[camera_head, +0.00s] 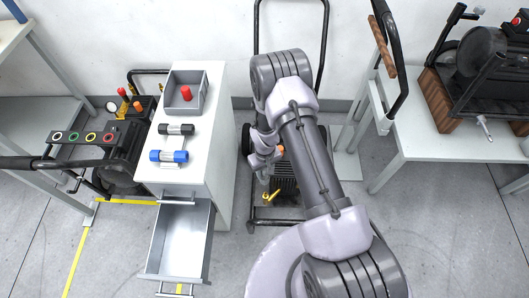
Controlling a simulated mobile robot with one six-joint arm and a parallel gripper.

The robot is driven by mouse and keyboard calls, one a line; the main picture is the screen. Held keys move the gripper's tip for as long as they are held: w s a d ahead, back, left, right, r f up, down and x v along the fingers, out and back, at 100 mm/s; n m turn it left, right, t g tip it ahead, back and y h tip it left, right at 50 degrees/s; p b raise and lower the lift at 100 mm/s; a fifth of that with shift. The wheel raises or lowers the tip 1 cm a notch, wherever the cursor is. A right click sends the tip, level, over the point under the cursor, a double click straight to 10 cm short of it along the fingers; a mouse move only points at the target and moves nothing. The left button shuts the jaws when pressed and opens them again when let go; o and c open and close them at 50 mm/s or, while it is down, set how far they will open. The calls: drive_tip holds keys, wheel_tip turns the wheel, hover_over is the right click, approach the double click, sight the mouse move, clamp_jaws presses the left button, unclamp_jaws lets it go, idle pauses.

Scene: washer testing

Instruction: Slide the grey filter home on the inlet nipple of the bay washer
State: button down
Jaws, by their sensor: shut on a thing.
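My gripper (263,168) points down over the middle washer (285,180), which stands on the floor between the cabinet and the right bench. It is shut on a small grey piece, which I take for the grey filter; its outline merges with the fingers. An orange part shows beside the gripper, and a yellow-orange lever (271,195) sits just below it. I cannot make out the inlet nipple, or whether the held piece touches it. My arm covers much of this washer's right side.
A white cabinet (214,150) carries a dark-ended filter (176,129), a blue-ended filter (168,156) and a grey bin (205,98) with a red item. Its drawer (181,240) is open. Another washer (115,160) stands left; a third (480,60) is on the right bench (440,140).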

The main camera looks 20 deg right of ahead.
sight(266, 182)
drive_tip(key=f, duration=0.3)
drive_tip(key=s+f+b, duration=0.1)
drive_tip(key=f, duration=0.5)
drive_tip(key=shift+s, duration=0.35)
drive_tip(key=shift+f+b, duration=1.55)
drive_tip(key=shift+f, duration=0.1)
drive_tip(key=c, duration=0.9)
unclamp_jaws()
drive_tip(key=shift+r, duration=0.15)
wheel_tip(266, 182, up, 17)
drive_tip(key=p, duration=0.7)
drive_tip(key=shift+r, duration=0.15)
